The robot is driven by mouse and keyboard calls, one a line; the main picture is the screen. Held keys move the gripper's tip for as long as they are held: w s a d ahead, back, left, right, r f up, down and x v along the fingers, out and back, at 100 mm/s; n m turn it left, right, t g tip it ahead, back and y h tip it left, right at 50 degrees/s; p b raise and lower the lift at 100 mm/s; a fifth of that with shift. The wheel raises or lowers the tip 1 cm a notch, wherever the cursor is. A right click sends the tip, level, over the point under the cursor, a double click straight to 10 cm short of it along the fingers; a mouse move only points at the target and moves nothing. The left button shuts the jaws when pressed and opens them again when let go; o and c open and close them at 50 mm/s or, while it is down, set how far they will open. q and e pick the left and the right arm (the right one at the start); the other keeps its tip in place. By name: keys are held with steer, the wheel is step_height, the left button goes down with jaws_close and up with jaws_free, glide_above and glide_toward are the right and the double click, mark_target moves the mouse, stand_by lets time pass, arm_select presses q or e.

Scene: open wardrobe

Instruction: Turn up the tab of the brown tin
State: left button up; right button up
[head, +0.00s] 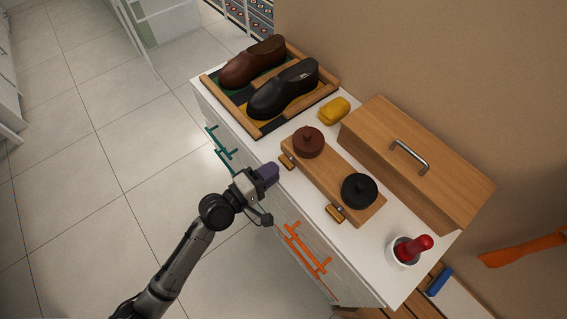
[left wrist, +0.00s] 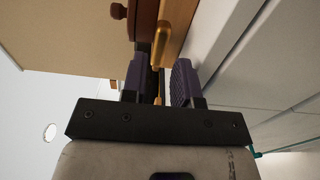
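The brown tin (head: 308,141) is a low round tin with a knob, at the far end of a wooden board (head: 331,181). A brass tab (head: 287,161) hangs at the board's front edge beside it. A brown knob (left wrist: 118,11) shows at the top there. My right gripper is not in view.
A black tin (head: 359,190) with its own brass tab (head: 335,213) shares the board. A yellow block (head: 334,111), a wooden box (head: 420,150), a shoe tray (head: 255,122) and a white cup (head: 402,252) stand around. Teal handles (head: 220,146) and orange handles (head: 307,249) stick out in front.

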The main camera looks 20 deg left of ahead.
mark_target(283, 165)
arm_select(q)
steer(key=shift+x, duration=2.15)
jaws_close()
